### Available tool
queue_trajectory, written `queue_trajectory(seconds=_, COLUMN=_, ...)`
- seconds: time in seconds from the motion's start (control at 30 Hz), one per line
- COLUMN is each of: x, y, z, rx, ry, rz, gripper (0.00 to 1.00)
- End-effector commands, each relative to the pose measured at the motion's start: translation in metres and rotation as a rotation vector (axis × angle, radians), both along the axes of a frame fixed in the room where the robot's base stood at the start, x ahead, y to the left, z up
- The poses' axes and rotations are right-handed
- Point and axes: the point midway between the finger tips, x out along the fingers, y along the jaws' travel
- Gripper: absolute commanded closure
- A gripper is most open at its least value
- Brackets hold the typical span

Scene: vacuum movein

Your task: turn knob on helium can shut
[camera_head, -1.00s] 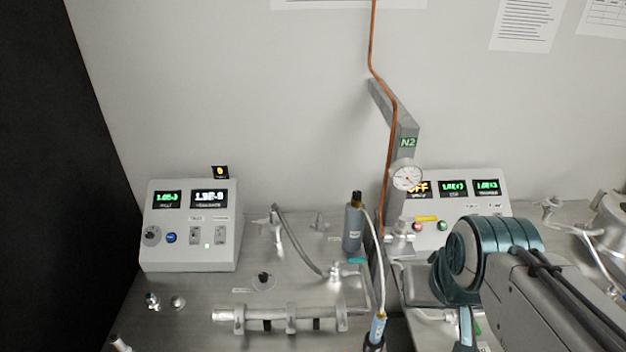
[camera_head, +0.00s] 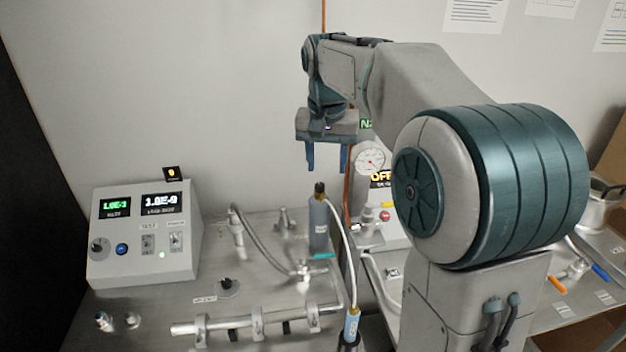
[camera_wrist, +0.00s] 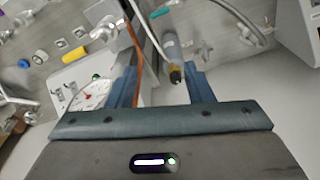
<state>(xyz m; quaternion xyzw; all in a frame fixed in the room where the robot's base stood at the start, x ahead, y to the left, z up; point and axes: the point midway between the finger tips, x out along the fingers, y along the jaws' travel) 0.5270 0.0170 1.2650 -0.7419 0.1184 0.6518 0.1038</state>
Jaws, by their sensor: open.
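The helium can (camera_head: 319,225) is a small grey cylinder standing upright on the metal bench, with a dark and brass-coloured knob (camera_head: 319,189) on top. My gripper (camera_head: 328,168) points down above the can, its two blue fingers apart and empty. The fingertips are a little above the knob in the head view and do not touch it. In the wrist view the knob (camera_wrist: 176,75) shows between the fingers, closer to the right one, with the can (camera_wrist: 171,46) beyond it.
A pressure gauge (camera_head: 369,158) and a copper pipe stand close to the right of my gripper. A white hose runs down beside the can. A controller box (camera_head: 145,235) stands at the left, and a metal tube assembly (camera_head: 258,322) lies in front.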

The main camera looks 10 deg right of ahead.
Motion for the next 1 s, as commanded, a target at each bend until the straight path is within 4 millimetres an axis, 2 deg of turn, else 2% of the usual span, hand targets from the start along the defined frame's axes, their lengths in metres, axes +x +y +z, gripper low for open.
queue_trajectory(seconds=0.03, x=0.017, y=0.000, z=-0.010, rx=0.005, ry=0.016, rz=-0.020, gripper=0.53)
queue_trajectory(seconds=0.2, x=0.058, y=0.000, z=-0.028, rx=0.017, ry=0.064, rz=-0.091, gripper=0.53)
queue_trajectory(seconds=0.4, x=0.097, y=-0.002, z=-0.053, rx=0.030, ry=0.111, rz=-0.170, gripper=0.53)
queue_trajectory(seconds=0.5, x=0.110, y=-0.004, z=-0.063, rx=0.036, ry=0.128, rz=-0.202, gripper=0.53)
queue_trajectory(seconds=0.53, x=0.115, y=-0.006, z=-0.060, rx=0.040, ry=0.124, rz=-0.216, gripper=0.53)
queue_trajectory(seconds=0.77, x=0.130, y=-0.012, z=-0.066, rx=0.056, ry=0.120, rz=-0.261, gripper=0.53)
queue_trajectory(seconds=1.0, x=0.130, y=-0.012, z=-0.094, rx=0.056, ry=0.120, rz=-0.261, gripper=0.53)
